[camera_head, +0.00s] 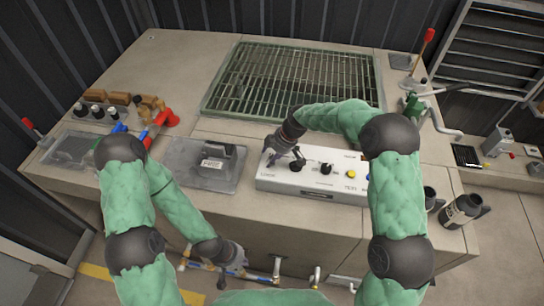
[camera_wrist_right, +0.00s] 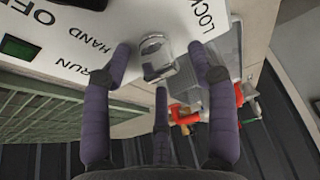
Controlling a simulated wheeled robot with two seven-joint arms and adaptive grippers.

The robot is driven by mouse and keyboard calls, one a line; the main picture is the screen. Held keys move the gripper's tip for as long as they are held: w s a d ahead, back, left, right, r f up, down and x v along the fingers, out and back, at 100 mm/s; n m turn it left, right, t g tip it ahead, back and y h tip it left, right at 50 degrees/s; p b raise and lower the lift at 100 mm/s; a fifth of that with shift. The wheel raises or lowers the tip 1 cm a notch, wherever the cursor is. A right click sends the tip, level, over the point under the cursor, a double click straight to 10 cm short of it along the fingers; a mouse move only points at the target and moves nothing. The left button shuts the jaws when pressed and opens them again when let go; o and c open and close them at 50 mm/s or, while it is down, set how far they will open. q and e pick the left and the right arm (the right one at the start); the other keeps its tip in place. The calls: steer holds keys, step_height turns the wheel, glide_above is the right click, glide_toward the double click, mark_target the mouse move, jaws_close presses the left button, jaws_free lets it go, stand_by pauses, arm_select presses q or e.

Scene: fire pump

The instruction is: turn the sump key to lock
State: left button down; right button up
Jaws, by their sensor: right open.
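The white control panel (camera_head: 310,182) sits on the counter's front part. In the right wrist view, a silver round key switch (camera_wrist_right: 155,52) shows at the panel's edge, beside the word LOCK; I take it to be the sump key. My right gripper (camera_head: 283,155) is over the panel's left end. In the wrist view my right gripper (camera_wrist_right: 160,75) is open, with its purple fingers spread around the key. Whether any finger touches it is unclear. In the head view the gripper hides the key. My left gripper (camera_head: 235,262) hangs low before the counter front; its fingers are unclear.
Black knobs (camera_head: 327,168) and a yellow button (camera_head: 351,174) stand on the panel right of my right gripper. A clear case (camera_head: 195,172) lies left of the panel. A green grating (camera_head: 290,80) lies behind. Red pipe fittings (camera_head: 160,122) stand at left.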

steer(key=shift+a+f, duration=0.1)
jaws_close()
